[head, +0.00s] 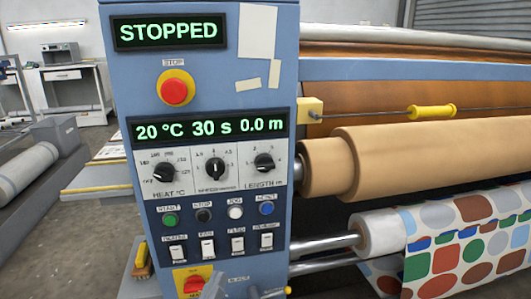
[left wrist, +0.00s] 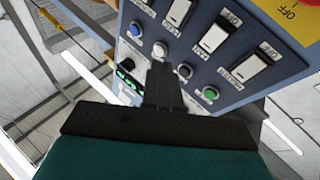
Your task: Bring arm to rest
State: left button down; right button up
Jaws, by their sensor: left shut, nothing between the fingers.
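My left gripper (left wrist: 163,72) shows in the left wrist view as dark fingers, shut with nothing between them. They point at the control panel of the blue cabinet (head: 294,130), over its row of push-buttons in that view; I cannot tell whether they touch it. In the head view only a small grey shape at the bottom edge, beside the red-and-yellow switch, may be part of this gripper. The upper display (head: 168,31) reads STOPPED. The lower display (head: 211,128) reads 20 °C, 30 s and 0.0 m. My right gripper is in neither view.
The red stop button (head: 175,90), three dials and several buttons and switches face me. A red rotary switch (head: 193,285) is low on the cabinet. Tan roller (head: 430,150) and patterned fabric (head: 470,240) are at the right.

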pick_arm(q)
jog(key=s+a+f+m+g+y, duration=0.1)
jog(key=s+a+f+g, duration=0.1)
jog(key=s+f+g, duration=0.4)
jog(key=s+a+f+m+g+y, duration=0.1)
jog(key=s+a+f+g, duration=0.1)
jog(key=s+f+g, duration=0.55)
notch_tip(320, 180, up, 8)
jog(key=a+t+y+p, duration=0.1)
jog(key=a+t+p, duration=0.1)
jog(key=p, duration=1.2)
jog(key=shift+r+t, duration=0.25)
jog(key=shift+t, duration=0.2)
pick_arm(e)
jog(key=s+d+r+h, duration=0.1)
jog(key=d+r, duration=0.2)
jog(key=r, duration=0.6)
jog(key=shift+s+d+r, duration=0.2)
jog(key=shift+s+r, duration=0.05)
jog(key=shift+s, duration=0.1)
pick_arm(q)
jog(key=shift+w, duration=0.1)
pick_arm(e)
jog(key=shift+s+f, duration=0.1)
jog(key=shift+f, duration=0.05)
pick_arm(q)
jog(key=c, duration=1.9)
grip_release()
